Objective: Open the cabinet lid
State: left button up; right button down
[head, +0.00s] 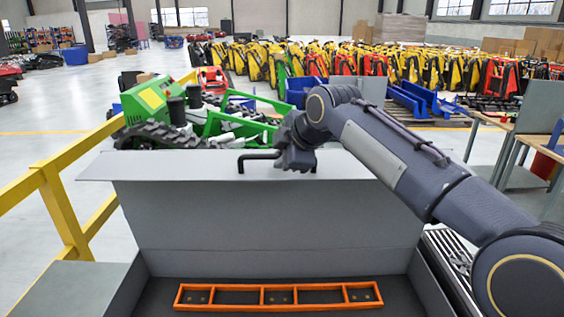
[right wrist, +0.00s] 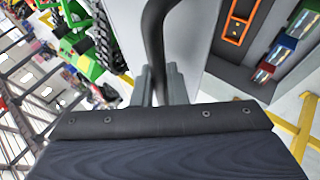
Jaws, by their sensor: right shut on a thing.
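The grey cabinet lid (head: 258,215) stands raised at the back of the open cabinet in the head view, its inner face toward me. A black bar handle (head: 258,157) runs along its top edge. My right gripper (head: 296,158) is at the right part of this handle, and my right arm comes in from the right. In the right wrist view the gripper's two fingers (right wrist: 158,85) are shut on the black handle (right wrist: 152,40). The lid (right wrist: 185,40) shows beside them. My left gripper is not in view.
An orange divided tray (head: 280,306) lies on the dark cabinet floor. A yellow rail (head: 62,205) runs along the left. A green tracked machine (head: 160,105) stands behind the lid. Workbenches (head: 530,130) stand at the right, and rows of yellow and red machines fill the back.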

jog(key=shift+w+f, duration=0.2)
jog(key=shift+w, duration=0.05)
jog(key=c, duration=1.5)
grip_release()
jog(key=shift+o, duration=0.2)
jog(key=b+v, duration=0.1)
jog(key=v, duration=0.7)
jog(key=shift+r, duration=0.2)
jog(key=shift+w, duration=0.1)
